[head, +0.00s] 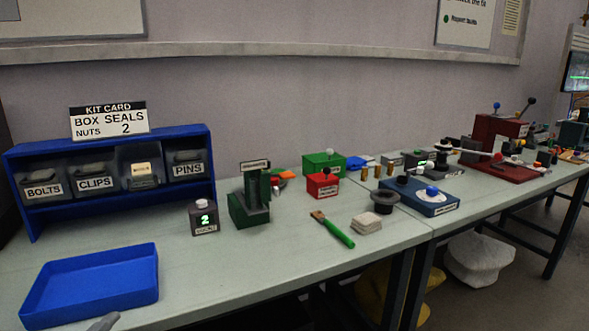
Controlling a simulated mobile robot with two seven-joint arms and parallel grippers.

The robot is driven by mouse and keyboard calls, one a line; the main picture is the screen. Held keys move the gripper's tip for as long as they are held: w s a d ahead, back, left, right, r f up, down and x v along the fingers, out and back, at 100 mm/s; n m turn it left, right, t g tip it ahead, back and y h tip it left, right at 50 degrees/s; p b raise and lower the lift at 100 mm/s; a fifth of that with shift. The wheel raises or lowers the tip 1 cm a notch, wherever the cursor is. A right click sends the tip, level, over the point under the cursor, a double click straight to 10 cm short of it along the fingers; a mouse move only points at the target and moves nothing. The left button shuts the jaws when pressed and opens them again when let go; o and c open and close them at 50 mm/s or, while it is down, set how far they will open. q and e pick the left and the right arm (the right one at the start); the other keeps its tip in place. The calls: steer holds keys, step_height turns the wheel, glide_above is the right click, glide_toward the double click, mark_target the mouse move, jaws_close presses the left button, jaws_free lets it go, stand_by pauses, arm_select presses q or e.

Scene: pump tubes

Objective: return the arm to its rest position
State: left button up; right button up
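Neither of my grippers can be made out in the head view. A small grey rounded piece (104,322) shows at the bottom edge, just in front of the blue tray (150,291). Too little of it shows to tell what it is. The tray is empty and lies at the front left of the pale workbench (235,285).
A blue rack (30,222) holds labelled bins under a kit card (108,120). A counter reading 2 (204,218), a green press (249,208), a green-handled brush (333,230) and a blue fixture (428,205) stand rightward. Bench between tray and brush is clear.

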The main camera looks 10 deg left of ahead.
arm_select(q)
steer(key=s+d+f+n+g+p, duration=0.2)
steer(key=s+d+f+n, duration=0.4)
steer(key=f, duration=0.3)
steer(key=s+d+f+n+g+p, duration=0.2)
steer(key=s+d+f+n+g, duration=0.3)
steer(key=s+d+f+n, duration=0.2)
steer(key=shift+s+d+f, duration=0.25)
steer(key=shift+d+f, duration=0.6)
steer(key=shift+d, duration=0.1)
arm_select(e)
steer(key=r, duration=0.4)
steer(key=shift+d, duration=0.2)
